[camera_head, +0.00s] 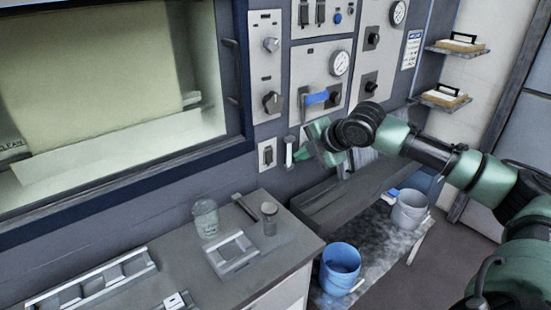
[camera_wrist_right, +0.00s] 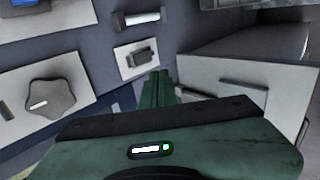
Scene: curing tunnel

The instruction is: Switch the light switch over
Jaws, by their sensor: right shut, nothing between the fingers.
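The light switch (camera_head: 267,154) appears to be a small pale plate with a dark rocker, low on the grey wall panel just right of the window. In the right wrist view, a similar pale plate with a dark rocker (camera_wrist_right: 137,58) lies just beyond the fingertips. My right gripper (camera_head: 299,156) is shut and empty, right of the switch in the head view. Its green fingers (camera_wrist_right: 158,88) are together in the wrist view, with a visible gap to the plate. Which way the rocker is tipped is too small to tell. My left gripper is not in view.
A white upright bar (camera_head: 289,152) stands between switch and gripper. Above are a dark knob (camera_head: 272,102), a blue handle (camera_head: 317,97) and a gauge (camera_head: 339,63). A blue bucket (camera_head: 340,268) stands lower right.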

